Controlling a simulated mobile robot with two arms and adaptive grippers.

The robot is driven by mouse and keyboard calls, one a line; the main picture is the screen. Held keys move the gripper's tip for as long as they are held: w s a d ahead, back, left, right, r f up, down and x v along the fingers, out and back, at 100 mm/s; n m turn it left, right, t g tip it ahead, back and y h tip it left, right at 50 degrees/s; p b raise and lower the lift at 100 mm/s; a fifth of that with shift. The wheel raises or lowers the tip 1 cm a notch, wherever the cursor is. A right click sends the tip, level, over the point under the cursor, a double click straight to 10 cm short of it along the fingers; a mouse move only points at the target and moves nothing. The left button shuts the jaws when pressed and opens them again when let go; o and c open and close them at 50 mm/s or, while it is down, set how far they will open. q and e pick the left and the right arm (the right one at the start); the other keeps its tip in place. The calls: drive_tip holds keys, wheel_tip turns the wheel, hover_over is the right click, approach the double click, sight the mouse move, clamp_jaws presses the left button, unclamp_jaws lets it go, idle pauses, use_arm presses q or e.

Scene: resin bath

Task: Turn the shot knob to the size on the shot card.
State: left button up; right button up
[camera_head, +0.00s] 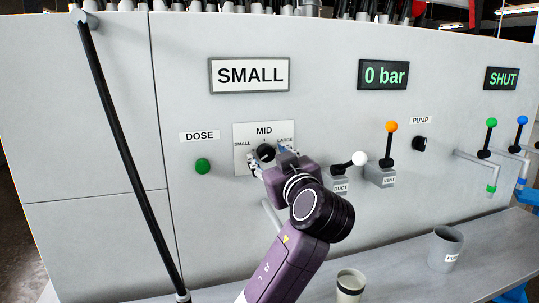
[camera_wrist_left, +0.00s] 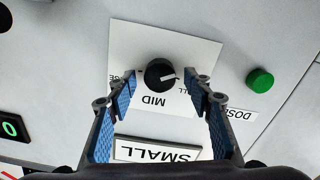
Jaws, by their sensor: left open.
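The shot card (camera_head: 249,75) on the panel reads SMALL; it shows upside down in the left wrist view (camera_wrist_left: 157,151). The black shot knob (camera_head: 265,152) sits on a white plate (camera_head: 240,133) marked SMALL, MID and LARGE. In the left wrist view the knob (camera_wrist_left: 159,74) has a white pointer line aimed right, toward the SMALL side. My left gripper (camera_head: 270,162) is open in front of the knob. Its blue-padded fingers (camera_wrist_left: 161,80) stand on either side of the knob, with gaps. My right gripper is not in view.
A green DOSE button (camera_head: 202,166) is left of the plate. The white-balled DUCT lever (camera_head: 358,158) and orange-balled VENT lever (camera_head: 391,127) stand close to the right of my gripper. A black bar (camera_head: 120,130) crosses the left panel. Cups (camera_head: 350,285) stand on the ledge below.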

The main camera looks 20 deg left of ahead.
use_arm(q)
drive_tip(key=c, duration=0.5)
drive_tip(key=shift+f, duration=0.1)
drive_tip(key=c, duration=0.7)
drive_tip(key=shift+o, duration=0.2)
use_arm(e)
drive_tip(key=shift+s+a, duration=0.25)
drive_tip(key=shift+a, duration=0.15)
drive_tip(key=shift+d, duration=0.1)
use_arm(q)
drive_tip(key=shift+m, duration=0.4)
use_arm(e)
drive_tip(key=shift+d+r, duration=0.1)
use_arm(q)
drive_tip(key=shift+m+p, duration=0.35)
drive_tip(key=shift+m, duration=0.25)
drive_tip(key=m+p, duration=0.2)
drive_tip(key=m, duration=0.3)
drive_tip(key=shift+w+m, duration=0.1)
drive_tip(key=shift+m, duration=0.2)
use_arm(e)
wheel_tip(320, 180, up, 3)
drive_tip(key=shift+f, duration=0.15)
